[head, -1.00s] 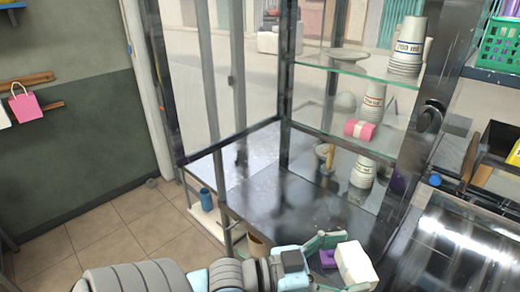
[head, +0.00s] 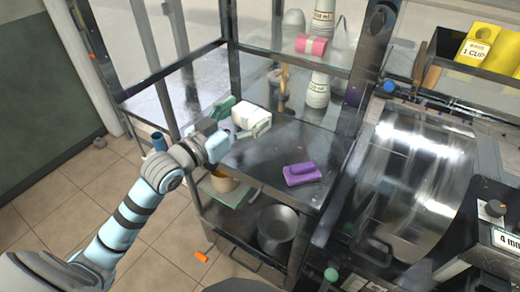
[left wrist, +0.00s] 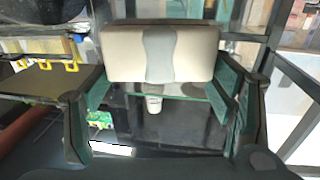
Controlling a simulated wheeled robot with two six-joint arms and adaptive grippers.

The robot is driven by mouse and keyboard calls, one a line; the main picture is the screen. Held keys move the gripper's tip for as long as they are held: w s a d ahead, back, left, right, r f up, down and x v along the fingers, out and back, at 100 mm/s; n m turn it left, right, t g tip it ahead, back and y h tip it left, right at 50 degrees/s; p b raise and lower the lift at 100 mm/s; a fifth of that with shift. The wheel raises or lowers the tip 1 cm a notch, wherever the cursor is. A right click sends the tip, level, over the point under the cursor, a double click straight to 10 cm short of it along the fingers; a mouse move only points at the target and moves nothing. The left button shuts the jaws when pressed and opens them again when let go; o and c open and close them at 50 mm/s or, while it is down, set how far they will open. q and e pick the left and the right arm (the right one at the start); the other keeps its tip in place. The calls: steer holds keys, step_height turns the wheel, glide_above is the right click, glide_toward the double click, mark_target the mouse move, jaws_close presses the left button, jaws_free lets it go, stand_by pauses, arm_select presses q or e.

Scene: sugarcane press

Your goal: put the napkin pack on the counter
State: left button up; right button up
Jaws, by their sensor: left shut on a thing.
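The napkin pack (head: 252,116) is a white block. In the left wrist view it (left wrist: 125,53) shows a grey band around its middle. My left gripper (head: 240,120) is shut on it, with a green finger at each end. It holds the pack over the left back part of the dark counter (head: 265,160). I cannot tell whether the pack touches the counter. The counter has a glossy black top inside a metal frame. My right gripper is not in view.
A purple item (head: 301,173) lies on the counter's right front part. Cups and a pink roll (head: 311,45) stand on glass shelves behind. A shiny metal machine (head: 415,170) is at right. A metal pot (head: 277,228) stands on the lower shelf. The counter's middle is clear.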

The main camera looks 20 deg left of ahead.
arm_select(q)
steer(key=w+a+r+n+y+b, duration=0.2)
steer(key=w+a+r+b, duration=0.1)
steer(key=w+a+r, duration=0.4)
steer(key=f+b, duration=0.1)
steer(key=f, duration=0.6)
steer(key=d+f+b, duration=0.1)
steer(key=f+b, duration=0.1)
steer(key=f, duration=0.4)
steer(key=w+d+f+b, duration=0.1)
steer(key=f+b, duration=0.1)
steer(key=f, duration=0.5)
steer(key=shift+d+f, duration=0.15)
steer(key=shift+f, duration=0.2)
steer(key=shift+r, duration=0.1)
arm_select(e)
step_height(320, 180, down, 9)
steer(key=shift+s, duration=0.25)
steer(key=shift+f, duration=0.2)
arm_select(q)
steer(key=o, duration=1.2)
